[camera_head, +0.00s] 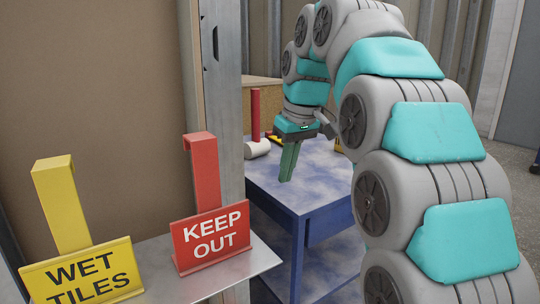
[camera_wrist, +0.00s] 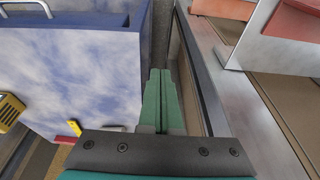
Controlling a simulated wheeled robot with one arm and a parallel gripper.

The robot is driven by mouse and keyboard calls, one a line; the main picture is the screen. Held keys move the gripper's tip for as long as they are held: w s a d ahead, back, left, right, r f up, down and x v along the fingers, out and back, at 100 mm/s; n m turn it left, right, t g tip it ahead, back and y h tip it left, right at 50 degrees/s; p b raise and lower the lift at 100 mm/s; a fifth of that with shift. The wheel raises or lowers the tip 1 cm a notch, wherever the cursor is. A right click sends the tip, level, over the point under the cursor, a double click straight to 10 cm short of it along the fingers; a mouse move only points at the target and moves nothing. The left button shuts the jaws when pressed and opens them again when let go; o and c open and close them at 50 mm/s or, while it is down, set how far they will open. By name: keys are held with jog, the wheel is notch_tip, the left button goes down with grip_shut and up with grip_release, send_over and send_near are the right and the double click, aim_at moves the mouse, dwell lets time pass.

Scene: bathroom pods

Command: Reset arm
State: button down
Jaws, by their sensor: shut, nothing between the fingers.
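My gripper (camera_head: 288,177) hangs at the end of my arched arm, fingers pointing down, in front of or over the blue mottled table (camera_head: 320,187). Its green fingers are together with nothing between them. The wrist view shows the same shut fingers (camera_wrist: 160,78), with the table's blue-and-white surface (camera_wrist: 80,75) to their left and a metal ledge (camera_wrist: 235,90) to their right. I cannot tell from the head view how high the fingertips are above the table.
A yellow "WET TILES" sign (camera_head: 83,272) and a red "KEEP OUT" sign (camera_head: 212,237) stand on a metal shelf (camera_head: 195,275) at the left. A white roll (camera_head: 257,149) and a red post (camera_head: 255,115) are on the table behind my gripper. A brown panel (camera_head: 100,90) fills the left.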

jog(key=s+d+f+m+g, duration=0.1)
jog(key=s+d+f, duration=0.3)
jog(key=s+f, duration=0.5)
jog(key=s+d+f+m+g+h, duration=0.1)
jog(key=s+d+f+m, duration=0.2)
jog(key=s+f, duration=0.6)
jog(key=s+d+f+m+g, duration=0.2)
jog(key=s+d+f, duration=0.2)
jog(key=s+f, duration=0.5)
jog(key=s, duration=0.8)
jog(key=shift+d+f+m+h, duration=0.2)
jog(key=shift+d+m+h, duration=0.1)
jog(key=shift+h, duration=0.1)
